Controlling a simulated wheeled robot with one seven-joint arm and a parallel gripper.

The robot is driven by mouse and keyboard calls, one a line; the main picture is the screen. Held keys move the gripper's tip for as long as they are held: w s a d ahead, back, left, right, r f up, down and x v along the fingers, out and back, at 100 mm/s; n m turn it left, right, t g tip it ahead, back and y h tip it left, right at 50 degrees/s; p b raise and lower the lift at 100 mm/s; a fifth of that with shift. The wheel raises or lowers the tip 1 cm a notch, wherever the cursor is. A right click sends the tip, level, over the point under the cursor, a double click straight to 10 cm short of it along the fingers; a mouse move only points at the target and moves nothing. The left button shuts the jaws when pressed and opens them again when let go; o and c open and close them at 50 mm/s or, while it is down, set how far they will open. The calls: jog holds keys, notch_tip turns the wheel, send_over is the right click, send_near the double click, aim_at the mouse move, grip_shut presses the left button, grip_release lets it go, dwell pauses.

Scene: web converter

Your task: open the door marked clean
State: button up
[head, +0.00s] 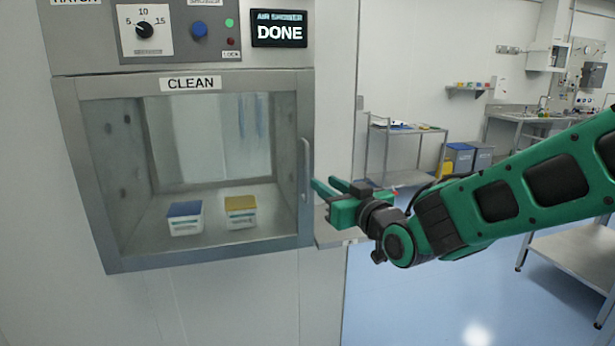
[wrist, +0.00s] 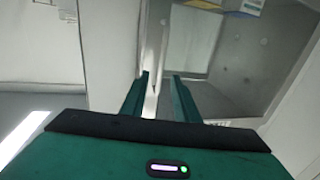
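The door marked clean (head: 210,257) is a metal-framed glass door, shut, at the left of the head view. Its vertical bar handle (head: 306,170) is on the right side of the frame. My gripper (head: 318,187) is just right of the handle, near its lower part, with its fingers pointing left toward it. In the wrist view my gripper (wrist: 160,80) has its two green fingers apart. A pale upright strip shows between them; I cannot tell whether it is the handle, or whether anything is touched.
Behind the glass stand a blue-lidded tub (head: 185,218) and a yellow-lidded tub (head: 240,211). The display (head: 279,29) above reads "AIR SHOWER DONE". A small metal shelf (head: 340,238) juts out below my gripper.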

aim_at(307, 173)
jog(key=x, duration=1)
jog(key=shift+w+a, duration=0.2)
grip_shut()
jog(key=shift+a, duration=0.1)
